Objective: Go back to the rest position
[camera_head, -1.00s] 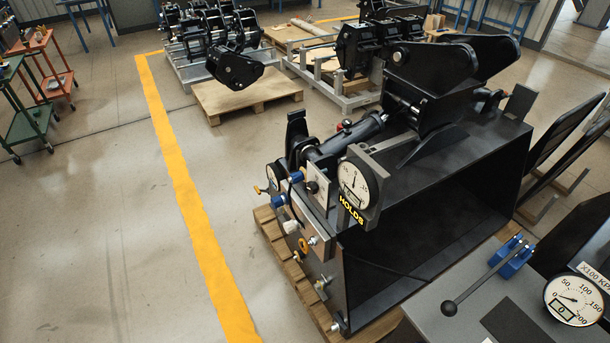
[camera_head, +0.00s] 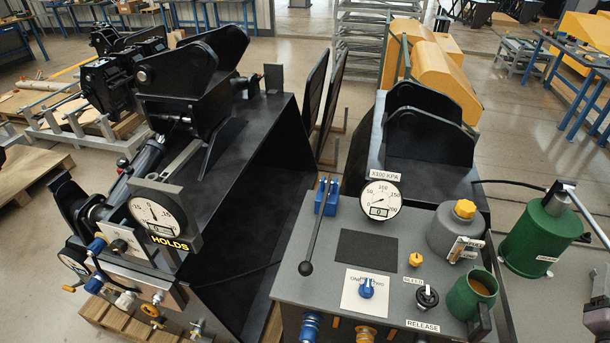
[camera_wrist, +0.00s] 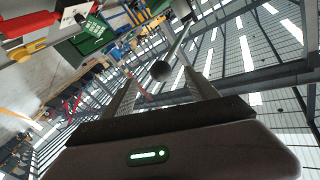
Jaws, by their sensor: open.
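My gripper (camera_wrist: 160,80) shows in the wrist view, its two fingers apart and pointing away from the camera. A dark ball on a thin rod (camera_wrist: 161,70) appears between the fingertips in the picture. It looks like the end of a lever. I cannot tell how far it is from the fingers, and no contact is visible. The gripper does not show in the head view. There, a lever with a black ball (camera_head: 305,268) stands on a blue base on the grey console (camera_head: 290,290).
The console carries a gauge (camera_head: 381,199), a blue knob (camera_head: 367,288) and a green cup (camera_head: 472,295). A black machine (camera_head: 215,190) with a "HOLDS" gauge (camera_head: 153,216) stands left. A green container (camera_head: 540,237) stands right. The wrist view looks toward the ceiling (camera_wrist: 270,50).

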